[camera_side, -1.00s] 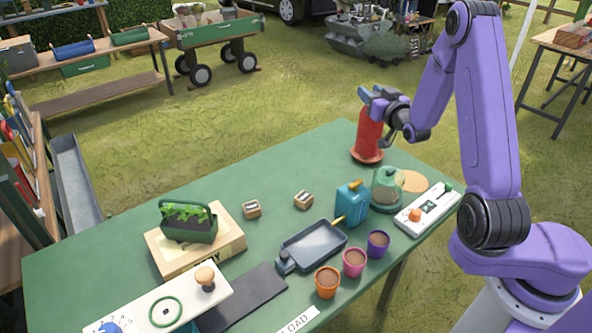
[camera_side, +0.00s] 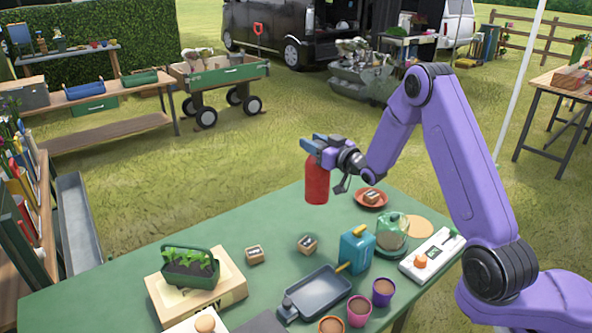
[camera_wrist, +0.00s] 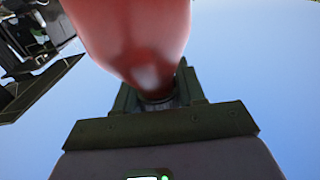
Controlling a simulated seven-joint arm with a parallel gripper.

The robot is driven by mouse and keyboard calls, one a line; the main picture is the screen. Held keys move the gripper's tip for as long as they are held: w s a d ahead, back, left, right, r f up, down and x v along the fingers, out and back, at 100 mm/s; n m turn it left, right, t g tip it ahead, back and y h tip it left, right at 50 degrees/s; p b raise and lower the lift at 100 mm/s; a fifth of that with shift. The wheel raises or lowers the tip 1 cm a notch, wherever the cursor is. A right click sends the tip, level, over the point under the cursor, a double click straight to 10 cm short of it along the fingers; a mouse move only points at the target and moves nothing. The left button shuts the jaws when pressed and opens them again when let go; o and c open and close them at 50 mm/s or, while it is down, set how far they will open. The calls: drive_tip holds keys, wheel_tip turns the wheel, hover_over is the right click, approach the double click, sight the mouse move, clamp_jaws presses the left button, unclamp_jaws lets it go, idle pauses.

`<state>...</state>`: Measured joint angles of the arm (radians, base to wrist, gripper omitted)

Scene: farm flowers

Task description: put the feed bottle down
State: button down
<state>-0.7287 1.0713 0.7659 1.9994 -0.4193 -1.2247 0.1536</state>
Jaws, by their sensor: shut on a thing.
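The red feed bottle (camera_side: 317,182) hangs upright from my gripper (camera_side: 316,147), which is shut on its upper end. Its bottom appears clear of the green table (camera_side: 225,235), near the back edge; the exact height is hard to tell. In the wrist view the red bottle (camera_wrist: 135,30) fills the upper middle, in front of the dark fingers of my gripper (camera_wrist: 158,100). The red saucer (camera_side: 383,203) on the table to the right of the bottle holds a small wood-and-metal block (camera_side: 371,196).
Two similar blocks (camera_side: 255,254) (camera_side: 307,244) sit mid-table. A teal can (camera_side: 356,252), glass dome (camera_side: 393,232), dark tray (camera_side: 318,292), several cups (camera_side: 383,292), a white switch panel (camera_side: 432,255) and a green planter on a box (camera_side: 190,268) stand nearer. The table's back left is bare.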

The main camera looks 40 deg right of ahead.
drive_tip(key=w+f, duration=0.8)
drive_tip(key=f, duration=0.2)
drive_tip(key=shift+w+d+f, duration=0.2)
drive_tip(key=shift+w, duration=0.15)
drive_tip(key=shift+f, duration=0.15)
drive_tip(key=c, duration=0.7)
unclamp_jaws()
drive_tip(key=shift+f, duration=0.15)
drive_tip(key=shift+o, duration=0.2)
drive_tip(key=s, duration=0.7)
drive_tip(key=shift+s+d+r, duration=0.15)
drive_tip(key=shift+s+r, duration=0.05)
drive_tip(key=shift+s, duration=0.1)
